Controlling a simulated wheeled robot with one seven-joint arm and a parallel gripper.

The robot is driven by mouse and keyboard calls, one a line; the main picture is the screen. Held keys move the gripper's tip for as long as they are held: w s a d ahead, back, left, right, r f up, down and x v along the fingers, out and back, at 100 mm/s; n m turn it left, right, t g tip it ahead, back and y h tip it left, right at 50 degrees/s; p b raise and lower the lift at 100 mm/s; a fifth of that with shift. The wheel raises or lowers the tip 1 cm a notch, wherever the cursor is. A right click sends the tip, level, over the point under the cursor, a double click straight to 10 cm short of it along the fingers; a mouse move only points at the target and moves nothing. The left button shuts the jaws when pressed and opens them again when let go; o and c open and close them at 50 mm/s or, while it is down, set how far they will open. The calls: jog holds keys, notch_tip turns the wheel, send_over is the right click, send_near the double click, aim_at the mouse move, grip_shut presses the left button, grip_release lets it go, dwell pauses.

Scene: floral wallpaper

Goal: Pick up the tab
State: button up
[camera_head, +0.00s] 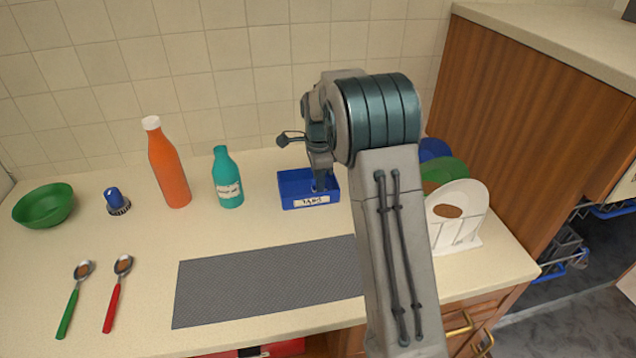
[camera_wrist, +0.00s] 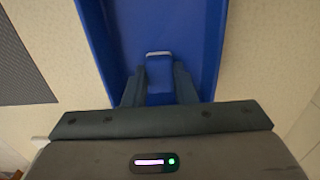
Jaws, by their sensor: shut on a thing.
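The blue box (camera_head: 296,190) with a white label stands on the counter near the wall, open at the top. My gripper (camera_head: 321,184) points down into it, and my arm hides part of the box. In the wrist view the box wall (camera_wrist: 212,40) surrounds my gripper (camera_wrist: 159,84). Its two dark fingers are shut on a small blue tab (camera_wrist: 159,72) with a pale far edge. The tab is low in the box or just above its floor; I cannot tell which.
A teal bottle (camera_head: 228,180) and an orange bottle (camera_head: 168,165) stand left of the box. A white rack (camera_head: 462,225) with plates is to the right, partly behind my arm. A grey mat (camera_head: 260,285) lies in front. A green bowl (camera_head: 45,205) and two spoons are at far left.

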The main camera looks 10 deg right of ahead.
notch_tip(320, 180, up, 4)
jog(key=shift+r, duration=0.1)
jog(key=s+d+r, duration=0.1)
jog(key=d+r, duration=0.2)
jog(key=d, duration=0.2)
jog(key=s+d+r+b, duration=0.1)
jog(key=d+r, duration=0.2)
jog(key=d, duration=0.3)
jog(key=shift+d+r, duration=0.25)
jog(key=shift+r, duration=0.1)
jog(key=shift+s, duration=0.1)
